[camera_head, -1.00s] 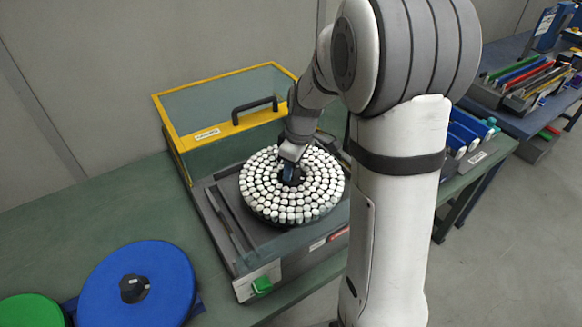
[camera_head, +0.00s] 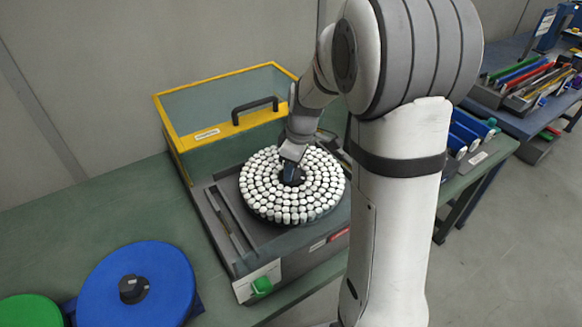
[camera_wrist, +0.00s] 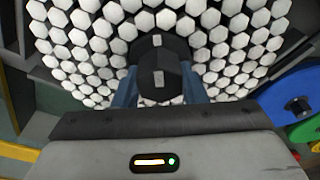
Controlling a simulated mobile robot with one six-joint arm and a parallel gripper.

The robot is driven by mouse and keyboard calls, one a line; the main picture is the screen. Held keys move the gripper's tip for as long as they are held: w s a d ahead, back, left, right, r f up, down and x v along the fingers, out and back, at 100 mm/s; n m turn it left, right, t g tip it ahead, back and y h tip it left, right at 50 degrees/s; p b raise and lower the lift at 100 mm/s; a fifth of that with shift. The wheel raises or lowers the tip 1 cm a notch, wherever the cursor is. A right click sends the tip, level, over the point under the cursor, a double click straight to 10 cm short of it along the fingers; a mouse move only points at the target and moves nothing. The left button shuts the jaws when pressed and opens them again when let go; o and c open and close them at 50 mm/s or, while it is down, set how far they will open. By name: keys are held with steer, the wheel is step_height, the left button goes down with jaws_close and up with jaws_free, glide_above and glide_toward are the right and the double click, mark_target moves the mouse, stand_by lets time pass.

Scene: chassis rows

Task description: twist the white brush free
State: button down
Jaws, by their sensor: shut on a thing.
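The white brush (camera_head: 268,207) is a round disc covered in white tufts, lying flat on the grey machine. It fills the upper part of the wrist view (camera_wrist: 102,29). A dark hub (camera_wrist: 158,62) with a small light mark stands at its centre. My gripper (camera_wrist: 160,86) has its two blue fingers on either side of this hub, shut on it. In the head view my gripper (camera_head: 291,172) reaches down to the brush's centre from above. The underside of the brush is hidden.
The machine's yellow-framed cover (camera_head: 168,112) with a black handle (camera_head: 254,109) stands open behind the brush. A green switch (camera_head: 262,286) is on the machine's front. A blue disc (camera_head: 160,282) and a green disc (camera_head: 28,311) lie at the left on the green bench (camera_head: 110,213).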

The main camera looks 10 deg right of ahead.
steer(key=shift+s+f+n+b, duration=0.25)
steer(key=shift+n+b, duration=0.2)
steer(key=shift+n, duration=0.45)
stand_by(0.6)
